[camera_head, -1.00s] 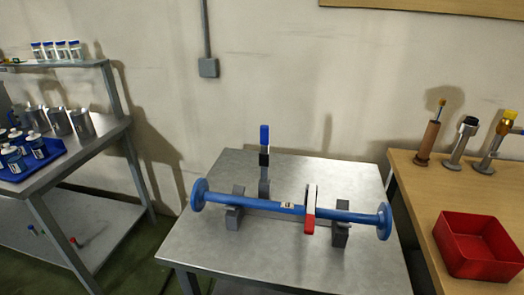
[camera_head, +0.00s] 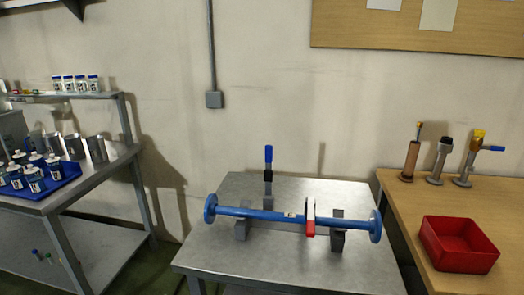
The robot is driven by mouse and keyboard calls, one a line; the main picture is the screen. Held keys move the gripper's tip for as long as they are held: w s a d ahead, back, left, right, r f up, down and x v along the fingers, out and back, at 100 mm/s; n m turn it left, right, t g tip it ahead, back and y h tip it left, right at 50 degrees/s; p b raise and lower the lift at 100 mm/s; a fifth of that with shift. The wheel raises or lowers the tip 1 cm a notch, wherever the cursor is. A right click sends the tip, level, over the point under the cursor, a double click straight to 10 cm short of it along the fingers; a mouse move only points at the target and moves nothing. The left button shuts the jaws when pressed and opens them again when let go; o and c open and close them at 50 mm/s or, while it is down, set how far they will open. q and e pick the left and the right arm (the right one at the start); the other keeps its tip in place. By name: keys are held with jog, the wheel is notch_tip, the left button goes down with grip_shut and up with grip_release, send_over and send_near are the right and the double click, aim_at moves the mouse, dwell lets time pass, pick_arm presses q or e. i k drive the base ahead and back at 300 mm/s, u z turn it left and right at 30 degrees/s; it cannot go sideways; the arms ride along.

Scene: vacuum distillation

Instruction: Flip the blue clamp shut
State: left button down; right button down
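The blue clamp (camera_head: 268,155) stands upright at the back of the metal table, its blue-tipped handle pointing up behind the pipe. A blue pipe (camera_head: 262,214) with round flanged ends lies across grey supports on the table. A second clamp with a red handle (camera_head: 309,229) sits around or against the pipe right of its middle, its red end low at the front. Neither of my grippers shows in the head view.
The metal table (camera_head: 215,262) has bare room in front of the pipe. A wooden bench at right holds a red bin (camera_head: 459,244) and several upright tools (camera_head: 437,160). A shelf unit at left carries a blue tray (camera_head: 62,181) of bottles and metal cups.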

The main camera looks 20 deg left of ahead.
aim_at(269, 148)
jog(key=u, duration=1.6)
jog(key=i, duration=0.85)
jog(key=z, duration=1.8)
